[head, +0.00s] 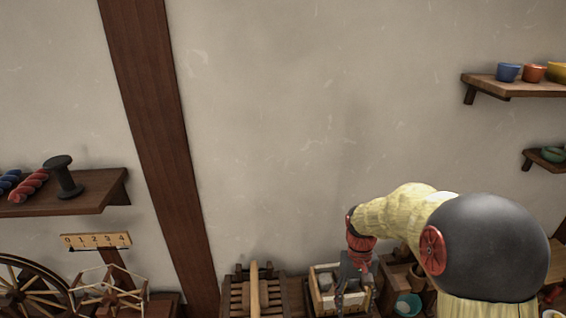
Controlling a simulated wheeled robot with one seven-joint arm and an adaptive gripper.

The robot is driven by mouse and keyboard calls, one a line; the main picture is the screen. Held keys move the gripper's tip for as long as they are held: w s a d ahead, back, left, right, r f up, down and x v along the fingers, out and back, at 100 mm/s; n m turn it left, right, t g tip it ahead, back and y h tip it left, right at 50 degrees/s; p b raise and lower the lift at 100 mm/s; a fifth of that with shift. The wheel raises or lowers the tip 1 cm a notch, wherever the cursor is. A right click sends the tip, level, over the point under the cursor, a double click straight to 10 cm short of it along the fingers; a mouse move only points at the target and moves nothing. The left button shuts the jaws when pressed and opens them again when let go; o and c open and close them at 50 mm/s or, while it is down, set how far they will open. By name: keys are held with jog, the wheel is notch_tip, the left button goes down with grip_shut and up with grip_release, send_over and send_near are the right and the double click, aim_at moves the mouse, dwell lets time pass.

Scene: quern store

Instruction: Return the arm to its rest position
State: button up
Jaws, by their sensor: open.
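My arm (400,212) reaches in from the lower right of the head view, with a pale yellow sleeve, a dark rounded joint and red joint parts. Its end bends down over a small light-coloured box (321,299) at the bottom of the view. My gripper (352,284) is small and partly hidden there, dark in colour, in front of or above the box. I see nothing held in it. Whether it touches the box cannot be told.
A slatted wooden frame (237,296) stands left of the box. A teal-and-white vessel (408,304) stands to its right. Shelves with yarn (30,185), a black spool (63,178) and bowls (508,72) jut from the wall. The wall above the arm is clear.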

jog(key=s+a+r+t+b, duration=0.1)
jog(key=s+r+t, duration=0.7)
jog(key=s+r, duration=1.1)
jog(key=shift+s+r+b, duration=0.15)
jog(key=shift+r+b, duration=0.2)
jog(key=shift+r, duration=0.15)
jog(key=shift+a, duration=0.1)
